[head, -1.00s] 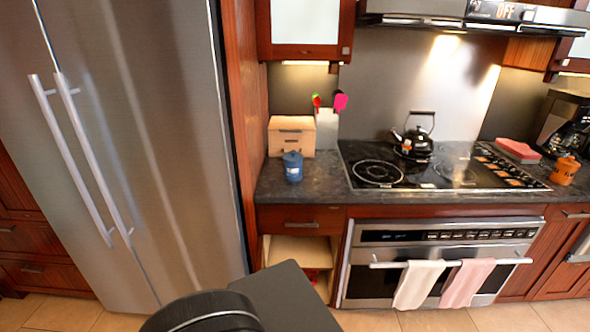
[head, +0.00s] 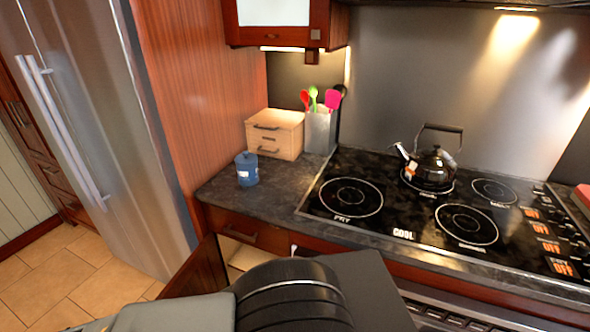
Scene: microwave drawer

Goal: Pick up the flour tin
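A blue lidded tin (head: 246,169) stands upright on the dark countertop (head: 220,195), near its left end and front edge, in front of a wooden drawer box. Its label is too small to read, so I cannot tell whether it is the flour tin. No other tin shows now. My arm fills the bottom middle of the head view, in front of the counter and well below the blue tin. My gripper does not show.
The small wooden drawer box (head: 275,134) and a utensil holder (head: 320,132) stand behind the tin. A kettle (head: 430,167) sits on the black cooktop (head: 400,205) to the right. Below the counter, a cabinet door (head: 200,272) stands open. The tall fridge (head: 100,120) is at left.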

